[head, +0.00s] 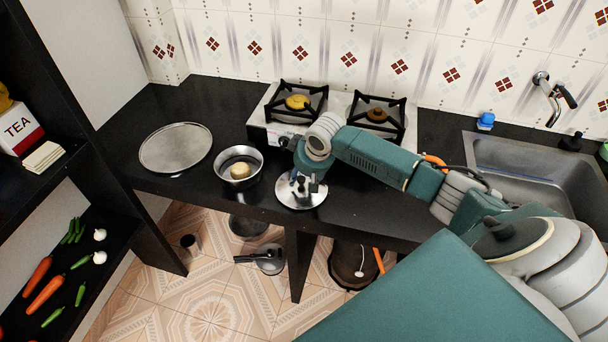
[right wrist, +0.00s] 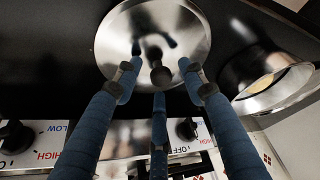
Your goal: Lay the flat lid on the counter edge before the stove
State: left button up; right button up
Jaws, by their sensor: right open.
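The flat lid (head: 312,198) is a round, shiny metal disc with a dark knob. In the head view it lies flat on the black counter, close to the front edge and before the stove (head: 262,122). The lid (right wrist: 190,28) and its knob (right wrist: 160,75) show clearly in the right wrist view. My right gripper (head: 301,184) is right over the lid. Its fingers (right wrist: 157,75) are spread around the knob with gaps, so it is open and holds nothing. Whether a fingertip touches the lid I cannot tell. My left gripper is not in view.
A metal pot (head: 239,180) with a yellowish item inside stands left of the lid. A large round metal tray (head: 176,149) lies farther left. A sink (head: 530,160) is at the right. A shelf with food (head: 45,292) stands at the far left.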

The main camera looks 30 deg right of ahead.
jog(key=b+v, duration=0.1)
jog(key=v, duration=1.1)
